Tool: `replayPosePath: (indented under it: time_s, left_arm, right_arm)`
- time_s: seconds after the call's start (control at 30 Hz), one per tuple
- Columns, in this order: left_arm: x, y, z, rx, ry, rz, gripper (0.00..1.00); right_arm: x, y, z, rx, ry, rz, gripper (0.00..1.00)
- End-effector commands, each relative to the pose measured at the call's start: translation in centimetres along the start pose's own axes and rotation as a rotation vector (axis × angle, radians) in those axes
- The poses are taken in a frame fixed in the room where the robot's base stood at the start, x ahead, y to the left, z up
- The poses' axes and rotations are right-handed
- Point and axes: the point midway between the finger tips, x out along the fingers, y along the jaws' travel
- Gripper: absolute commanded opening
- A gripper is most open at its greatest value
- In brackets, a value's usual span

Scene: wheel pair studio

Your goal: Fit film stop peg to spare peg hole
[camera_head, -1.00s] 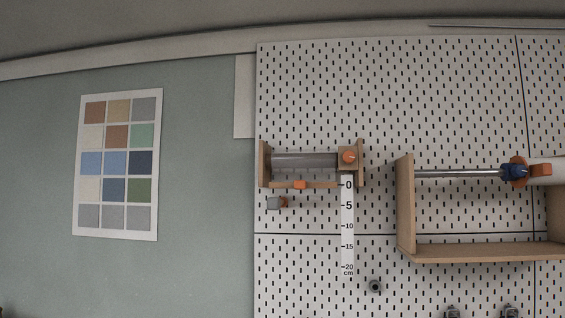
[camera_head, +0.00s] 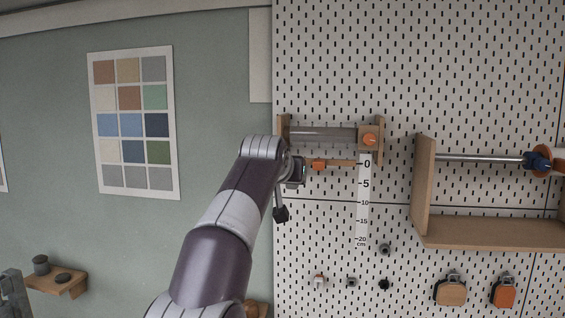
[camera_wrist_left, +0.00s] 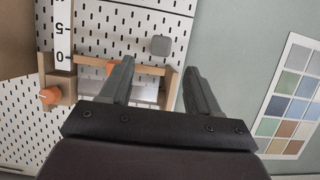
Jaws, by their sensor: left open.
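A wooden film holder with a clear roller (camera_head: 322,138) is on the pegboard, with an orange knob (camera_head: 369,139) on its right block. A thin wooden bar below it carries an orange piece (camera_head: 318,165). In the left wrist view a small grey square-headed piece (camera_wrist_left: 160,45) sits on the board beyond the bar; my arm hides it in the head view. I cannot tell for sure which piece is the film stop peg, nor pick out the spare hole. My left gripper (camera_wrist_left: 160,72) is open and empty, with its fingers spread over the holder, short of the grey piece.
A scale strip (camera_head: 364,200) hangs below the holder. A wooden shelf frame (camera_head: 424,190) with a metal rod (camera_head: 478,158) stands out at the right. Several small pegs and clips line the lower board. A colour chart (camera_head: 135,122) is on the green wall at left.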

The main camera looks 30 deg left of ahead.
Motion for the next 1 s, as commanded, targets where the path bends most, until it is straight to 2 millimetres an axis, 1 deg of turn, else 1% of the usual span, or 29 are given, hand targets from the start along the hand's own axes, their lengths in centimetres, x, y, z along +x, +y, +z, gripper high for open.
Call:
replayPosePath:
  time_s: [0.03,0.2,0.3,0.43,0.67,0.7,0.77,0.8,0.87,0.9,0.93,0.97,1.0]
  left_arm:
    - [1.1,0.0,-0.6,0.0,-0.005,0.0,0.62]
    - [4.8,0.0,-0.5,0.0,-0.003,0.0,0.62]
    - [6.3,0.0,-0.5,0.0,-0.002,0.0,0.62]
    - [7.3,0.0,-0.2,0.0,0.0,0.0,0.62]
    - [7.5,0.0,0.0,0.0,0.001,0.0,0.62]
    - [7.5,0.0,0.0,0.0,0.001,0.0,0.58]
    - [7.5,0.0,0.0,0.0,0.001,0.0,0.39]
    - [7.5,0.0,0.0,0.0,0.001,0.0,0.26]
    - [7.5,0.0,0.0,0.0,0.0,0.0,0.06]
    - [7.5,0.0,0.0,0.0,0.0,0.0,0.02]
    - [7.5,0.0,0.0,0.0,0.0,0.0,0.02]
    - [7.5,0.0,0.0,0.0,0.0,0.0,0.28]
    - [7.5,0.0,0.0,0.0,0.0,0.0,0.15]
  right_arm:
    - [-1.4,0.0,-0.2,0.0,0.0,0.0,0.43]
    - [-3.4,0.0,-0.4,0.0,0.001,0.0,0.43]
    - [-4.2,0.0,-0.5,0.0,0.0,0.0,0.43]
    - [-4.5,0.0,-0.6,0.0,0.0,0.0,0.43]
    - [-4.4,0.0,-0.5,0.0,0.0,0.0,0.43]
    - [-4.4,0.0,-0.5,0.0,0.0,0.0,0.43]
    - [-4.4,0.0,-0.5,0.0,0.0,0.0,0.43]
    - [-4.4,0.0,-0.5,0.0,0.0,0.0,0.43]
    - [-4.4,0.0,-0.5,0.0,0.0,0.0,0.43]
    - [-4.4,0.0,-0.5,0.0,0.0,0.0,0.43]
    - [-4.4,0.0,-0.5,0.0,0.0,0.0,0.43]
    - [-4.4,0.0,-0.5,0.0,0.0,0.0,0.43]
    - [-4.4,0.0,-0.5,0.0,0.0,0.0,0.43]
